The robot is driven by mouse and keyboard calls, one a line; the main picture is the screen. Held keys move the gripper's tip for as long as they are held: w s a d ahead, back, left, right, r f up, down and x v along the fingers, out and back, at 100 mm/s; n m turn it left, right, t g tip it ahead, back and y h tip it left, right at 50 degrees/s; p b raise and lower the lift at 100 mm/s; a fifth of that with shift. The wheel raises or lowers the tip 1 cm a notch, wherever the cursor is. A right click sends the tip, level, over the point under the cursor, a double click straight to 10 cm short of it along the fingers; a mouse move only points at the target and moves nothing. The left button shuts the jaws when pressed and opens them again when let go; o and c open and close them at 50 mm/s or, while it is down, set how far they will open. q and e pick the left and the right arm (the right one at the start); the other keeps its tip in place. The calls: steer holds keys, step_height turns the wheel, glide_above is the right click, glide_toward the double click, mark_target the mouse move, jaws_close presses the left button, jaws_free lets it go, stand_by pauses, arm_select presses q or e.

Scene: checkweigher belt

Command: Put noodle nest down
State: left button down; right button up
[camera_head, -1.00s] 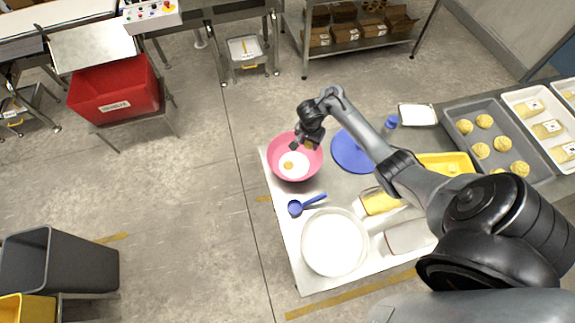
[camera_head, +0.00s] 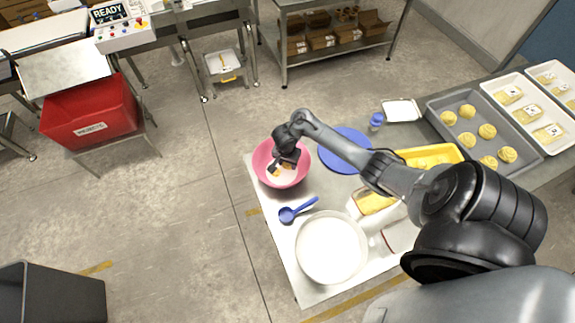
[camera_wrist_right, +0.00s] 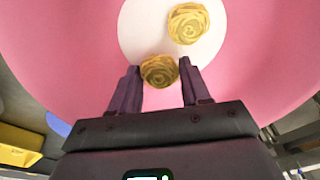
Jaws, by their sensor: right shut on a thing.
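My right gripper (camera_head: 284,163) is inside the rim of the pink bowl (camera_head: 262,160), pointing down. In the right wrist view its two fingers (camera_wrist_right: 159,80) are shut on a yellow noodle nest (camera_wrist_right: 158,71), over the edge of a round white area (camera_wrist_right: 145,30) in the bowl. A second noodle nest (camera_wrist_right: 188,23) lies on that white area, just beyond the held one. I cannot tell whether the held nest touches the bowl's bottom. In the head view the gripper partly covers the bowl's contents. My left gripper is not in view.
Beside the bowl are a blue disc (camera_head: 345,140), a blue ladle (camera_head: 297,211) and a large white round container (camera_head: 331,247). A grey tray (camera_head: 487,113) holds several noodle nests at right. A yellow tray (camera_head: 446,151) stands nearer. A red bin (camera_head: 90,112) is at left.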

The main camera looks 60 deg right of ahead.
steer(key=shift+f, duration=0.35)
steer(key=shift+f, duration=0.1)
steer(key=shift+f, duration=0.4)
steer(key=shift+f, duration=0.15)
steer(key=o, duration=1)
